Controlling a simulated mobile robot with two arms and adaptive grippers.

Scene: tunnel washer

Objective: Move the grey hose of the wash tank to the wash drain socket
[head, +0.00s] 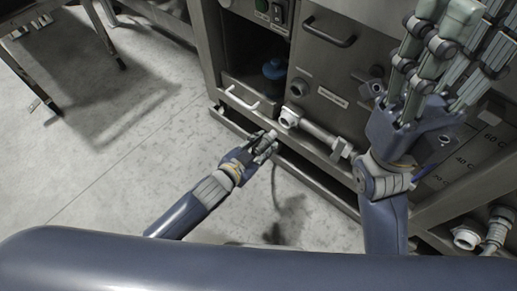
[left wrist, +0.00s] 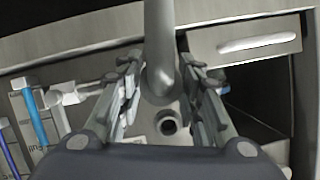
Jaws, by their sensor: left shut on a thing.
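The grey hose (left wrist: 158,35) runs down between my left fingers in the left wrist view, with a bend near the fingertips. My left gripper (head: 266,144) is shut on the hose and holds it just in front of the washer's lower edge; it also shows in the left wrist view (left wrist: 162,95). A dark round socket (left wrist: 168,122) shows beyond the hose, apart from it. In the head view, a round socket (head: 298,87) sits on the panel beside a label. I cannot read the label. My right gripper (head: 437,50) is open and empty, fingers up.
A white fitting (head: 289,117) with a pipe (head: 321,136) lies along the washer's lower front. More fittings (head: 467,238) are at the lower right.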

